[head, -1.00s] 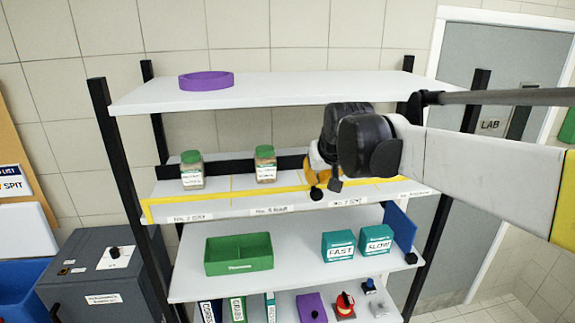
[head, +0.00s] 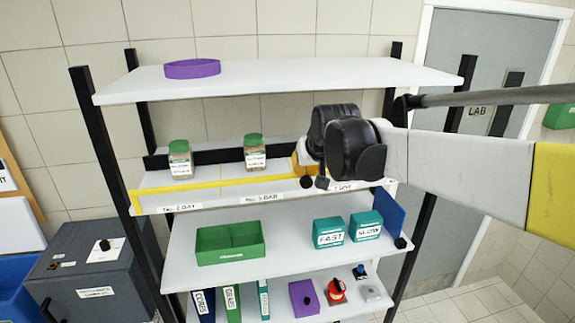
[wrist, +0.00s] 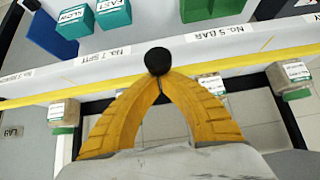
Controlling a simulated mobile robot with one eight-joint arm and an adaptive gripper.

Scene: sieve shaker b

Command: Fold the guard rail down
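The guard rail (head: 180,186) is a thin yellow bar along the front of the middle shelf (head: 200,205). Its left end post stands up from the shelf's front edge. In the wrist view the rail (wrist: 55,94) crosses the whole picture. A round black knob (wrist: 158,60) sits at the tips of my gripper's yellow fingers (wrist: 160,80); the fingers are closed together around it. In the head view my gripper (head: 303,168) is at the rail's right part, with the knob (head: 306,182) just at its tips. My arm hides the rail's right end.
Two green-lidded jars (head: 180,160) (head: 255,153) stand behind the rail. The top shelf holds a purple ring (head: 192,68). Below are a green tray (head: 229,243), teal boxes (head: 328,232) (head: 366,226) and a blue panel (head: 391,217). A grey control box (head: 95,270) stands at left.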

